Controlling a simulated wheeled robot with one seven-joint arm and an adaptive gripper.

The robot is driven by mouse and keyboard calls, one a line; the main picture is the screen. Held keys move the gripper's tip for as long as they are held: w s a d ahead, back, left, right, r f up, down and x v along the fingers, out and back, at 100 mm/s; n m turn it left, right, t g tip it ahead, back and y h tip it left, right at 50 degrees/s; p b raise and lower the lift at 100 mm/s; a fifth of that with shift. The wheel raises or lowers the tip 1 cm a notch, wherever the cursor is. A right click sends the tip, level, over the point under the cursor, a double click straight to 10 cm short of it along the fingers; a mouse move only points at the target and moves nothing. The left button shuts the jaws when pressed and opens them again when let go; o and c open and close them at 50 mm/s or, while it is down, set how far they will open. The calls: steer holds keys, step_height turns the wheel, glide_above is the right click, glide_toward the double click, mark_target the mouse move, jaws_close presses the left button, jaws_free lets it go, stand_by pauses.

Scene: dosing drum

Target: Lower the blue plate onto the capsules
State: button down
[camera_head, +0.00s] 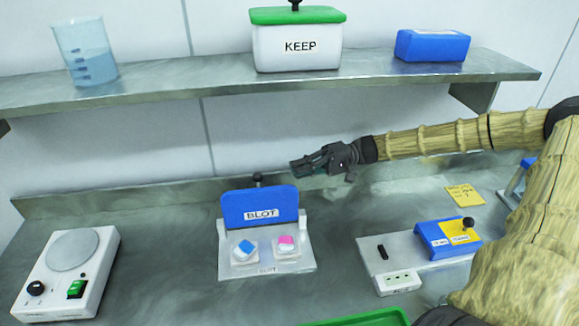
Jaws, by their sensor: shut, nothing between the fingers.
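A dark knob (257,179) shows at the plate's top edge. Two capsules lie on the stand in front of the plate: a blue and white one (244,249) on the left and a pink and white one (286,243) on the right. My gripper (294,168) is shut and empty. In the picture it is above and to the right of the plate, apart from it, pointing left.
A balance-like device (68,274) stands at left. A blue and white device (446,240) and a yellow note (464,195) are at right. A green edge (360,319) shows at the front. The shelf (180,87) above holds a beaker (86,52), a KEEP box (297,45) and a blue box (432,46).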

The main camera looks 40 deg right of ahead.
mark_target(259, 193)
steer(key=x, duration=0.9)
steer(key=shift+a+f, duration=0.15)
stand_by(0.4)
steer(key=shift+a+b, duration=0.15)
steer(key=shift+b, duration=0.15)
steer(key=shift+s+n+b, duration=0.25)
steer(key=shift+n+b, duration=0.05)
